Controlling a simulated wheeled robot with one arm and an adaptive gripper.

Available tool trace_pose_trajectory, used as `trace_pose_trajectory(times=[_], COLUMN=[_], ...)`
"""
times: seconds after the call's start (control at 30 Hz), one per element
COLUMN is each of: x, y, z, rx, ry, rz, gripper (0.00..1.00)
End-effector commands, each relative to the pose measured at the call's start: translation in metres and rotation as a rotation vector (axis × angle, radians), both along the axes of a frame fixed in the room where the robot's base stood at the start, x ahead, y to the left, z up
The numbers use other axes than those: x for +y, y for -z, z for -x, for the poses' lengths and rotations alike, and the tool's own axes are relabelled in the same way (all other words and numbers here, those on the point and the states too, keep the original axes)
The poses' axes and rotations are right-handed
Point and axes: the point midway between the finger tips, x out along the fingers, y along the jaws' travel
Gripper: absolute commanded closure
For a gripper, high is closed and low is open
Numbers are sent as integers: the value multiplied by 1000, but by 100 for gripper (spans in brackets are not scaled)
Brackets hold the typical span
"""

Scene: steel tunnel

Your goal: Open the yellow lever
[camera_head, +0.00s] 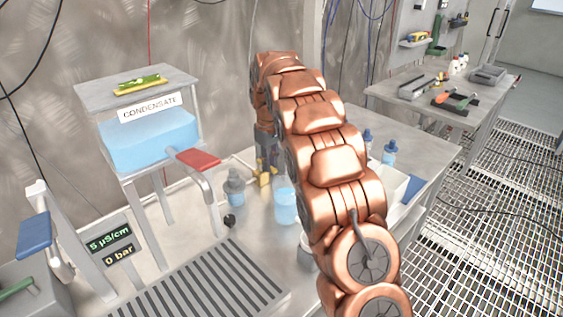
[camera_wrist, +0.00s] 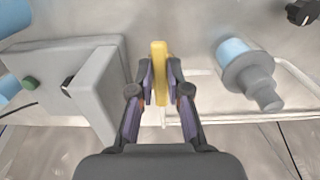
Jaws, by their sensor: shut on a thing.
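The yellow lever (camera_wrist: 160,60) stands upright in the middle of the wrist view. My gripper (camera_wrist: 161,82) has one finger on each side of it and is shut on it. The lever's lower part lies between the fingers. In the head view, my copper-coloured arm reaches over the bench and bends down at its far end. A small yellow part (camera_head: 264,180) shows there below the wrist, and the fingers are hard to make out.
A red handle (camera_head: 198,159) juts from the condensate stand.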

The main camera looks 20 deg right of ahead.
Motion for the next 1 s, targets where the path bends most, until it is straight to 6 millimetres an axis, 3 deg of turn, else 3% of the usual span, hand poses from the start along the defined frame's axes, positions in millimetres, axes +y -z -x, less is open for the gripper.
trace_pose_trajectory(times=[0.43, 0.47, 0.7, 1.0], x=[4, 4, 3, 3], y=[-2, -2, -1, -1], z=[-2, -2, -1, -1], rx=[-5, -5, -3, -2], ry=[-20, -19, -17, -16], rz=[0, 0, 0, 0], gripper=[100, 83, 58, 58])
